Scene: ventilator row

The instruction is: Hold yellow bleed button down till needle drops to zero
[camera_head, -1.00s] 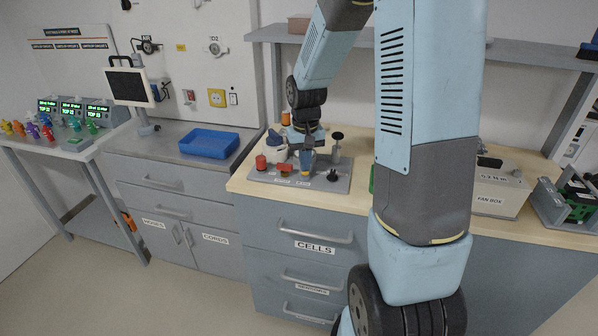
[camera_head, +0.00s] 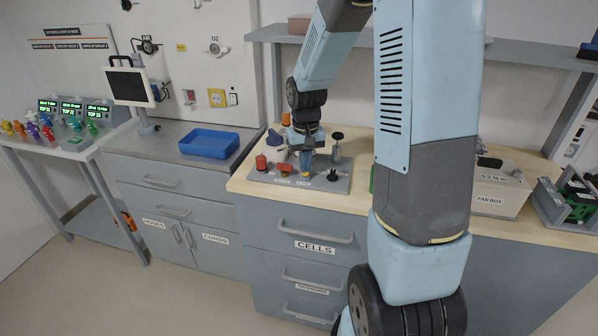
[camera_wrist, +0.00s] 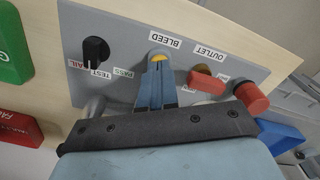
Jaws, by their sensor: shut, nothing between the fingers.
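The yellow bleed button (camera_wrist: 158,56) sits in a grey panel (camera_wrist: 215,45) below the BLEED label in the wrist view. My gripper (camera_wrist: 156,68) is shut and empty, its fingertips right at the button and covering part of it. I cannot tell whether they touch or press it. In the head view my gripper (camera_head: 305,168) points down over the panel (camera_head: 335,183) on the wooden bench. No gauge needle can be read in either view.
A red outlet handle (camera_wrist: 207,83) and a red cylinder (camera_wrist: 250,97) stand right of the fingers in the wrist view. A black TEST knob (camera_wrist: 95,50) is at left. In the head view, a blue tray (camera_head: 209,143) lies on the counter left of the panel.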

